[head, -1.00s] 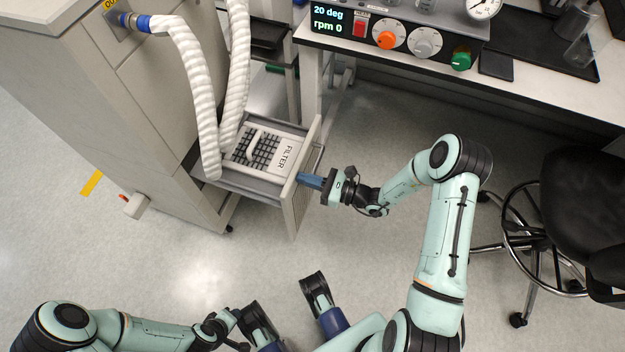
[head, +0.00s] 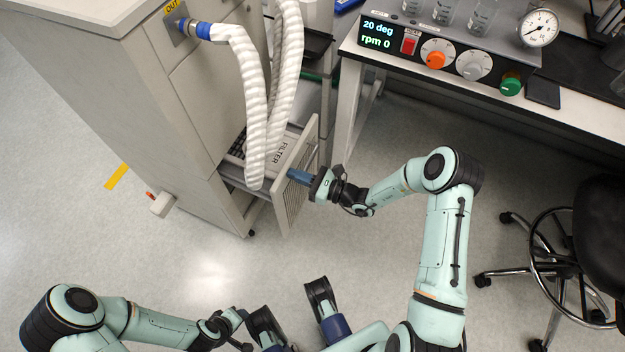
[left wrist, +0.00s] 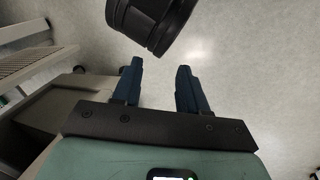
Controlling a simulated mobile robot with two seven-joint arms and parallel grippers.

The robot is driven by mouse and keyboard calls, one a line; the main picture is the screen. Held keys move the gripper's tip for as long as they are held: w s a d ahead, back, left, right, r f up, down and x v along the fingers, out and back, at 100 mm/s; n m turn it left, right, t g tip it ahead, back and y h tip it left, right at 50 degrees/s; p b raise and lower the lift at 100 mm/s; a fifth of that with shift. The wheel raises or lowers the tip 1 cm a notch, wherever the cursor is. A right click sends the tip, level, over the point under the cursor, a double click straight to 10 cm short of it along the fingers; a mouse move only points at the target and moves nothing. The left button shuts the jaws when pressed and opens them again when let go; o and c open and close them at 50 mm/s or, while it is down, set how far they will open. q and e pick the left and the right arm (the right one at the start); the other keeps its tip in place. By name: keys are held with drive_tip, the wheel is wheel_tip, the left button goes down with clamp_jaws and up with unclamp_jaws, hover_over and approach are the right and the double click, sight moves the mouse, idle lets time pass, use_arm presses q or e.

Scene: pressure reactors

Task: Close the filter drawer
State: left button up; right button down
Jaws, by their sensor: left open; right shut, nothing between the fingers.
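The filter drawer (head: 297,185) sticks out of the grey cabinet's lower right side in the head view, partly open. Its front panel has a slatted face, and a white insert marked FILTER (head: 281,153) shows inside, partly hidden by the hoses. My right gripper (head: 296,177) is shut and empty, its blue fingertips at the outer face of the drawer front, seemingly touching it. My left gripper is open and empty in the left wrist view (left wrist: 160,85), over bare floor. A slatted panel, probably the drawer front, shows at that view's left edge.
Two white corrugated hoses (head: 255,110) hang from the grey cabinet (head: 160,100) over the drawer. A bench with a control unit (head: 440,55) stands at the back right. A black wheeled chair (head: 590,220) is at the right.

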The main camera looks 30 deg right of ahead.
drive_tip(key=b+x, duration=0.3)
drive_tip(key=x, duration=1.2)
drive_tip(key=shift+s+f, duration=0.1)
drive_tip(key=shift+b+x, duration=0.4)
drive_tip(key=shift+x, duration=0.8)
drive_tip(key=shift+w+a, duration=0.35)
drive_tip(key=shift+w, duration=0.05)
use_arm(q)
wheel_tip(320, 180, down, 6)
drive_tip(key=w+a, duration=0.2)
drive_tip(key=shift+a+r+n+t+y, duration=0.2)
drive_tip(key=shift+a+n+t+y, duration=0.1)
drive_tip(key=shift+a+y, duration=0.1)
use_arm(e)
drive_tip(key=shift+r, duration=0.25)
drive_tip(key=shift+w+a+r, duration=0.1)
drive_tip(key=shift+a, duration=0.05)
